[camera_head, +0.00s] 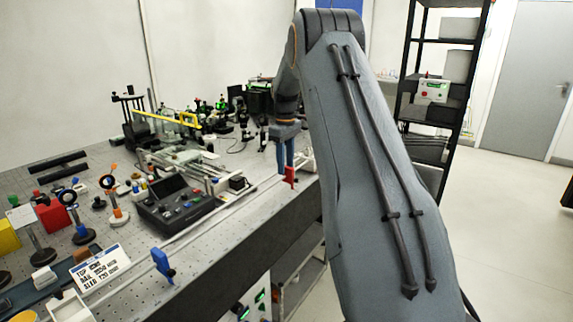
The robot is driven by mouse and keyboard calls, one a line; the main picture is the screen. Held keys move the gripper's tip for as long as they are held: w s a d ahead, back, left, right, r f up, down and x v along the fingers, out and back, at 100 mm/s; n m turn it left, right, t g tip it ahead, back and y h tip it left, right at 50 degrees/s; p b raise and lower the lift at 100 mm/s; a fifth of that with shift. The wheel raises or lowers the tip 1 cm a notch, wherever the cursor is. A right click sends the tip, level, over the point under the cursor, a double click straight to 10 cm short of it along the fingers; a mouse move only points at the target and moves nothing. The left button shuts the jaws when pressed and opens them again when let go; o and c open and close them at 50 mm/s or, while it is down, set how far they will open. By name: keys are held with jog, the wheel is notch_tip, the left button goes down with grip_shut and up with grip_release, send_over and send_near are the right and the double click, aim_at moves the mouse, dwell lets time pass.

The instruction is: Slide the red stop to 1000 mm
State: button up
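The red stop (290,176) stands upright on the long pale rail (222,208) along the bench's front edge, toward its far end. My gripper (286,167) points down with its blue fingers just above or at the red stop. I cannot tell whether the fingers touch the stop or how far apart they are. A blue stop (162,264) sits on the same rail nearer to me. No scale marks on the rail are legible.
A dark control box (178,208) stands behind the rail. Optics mounts, coloured blocks and a yellow bar (165,119) fill the perforated bench (105,180). My arm crosses the picture and hides the bench's right end. A black shelf (440,70) stands behind; open floor lies right.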

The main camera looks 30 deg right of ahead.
jog(key=shift+d, duration=0.1)
jog(key=shift+r+b, duration=1)
jog(key=shift+r, duration=2.9)
jog(key=s+a+f+m, duration=0.1)
jog(key=s+a+f, duration=0.3)
jog(key=s+a, duration=0.4)
jog(key=s+a+f+m, duration=0.25)
jog(key=s+a, duration=0.35)
jog(key=a, duration=0.4)
jog(key=s+a+f, duration=0.2)
jog(key=s+a, duration=0.1)
jog(key=s, duration=0.4)
jog(key=s+a+f+m, duration=0.1)
jog(key=s+a+f, duration=0.2)
jog(key=s, duration=0.4)
jog(key=s+a+f, duration=0.3)
jog(key=s, duration=0.4)
jog(key=shift+s+a+t, duration=0.15)
jog(key=shift+t, duration=0.15)
jog(key=shift+r+m, duration=0.1)
jog(key=shift+m, duration=0.15)
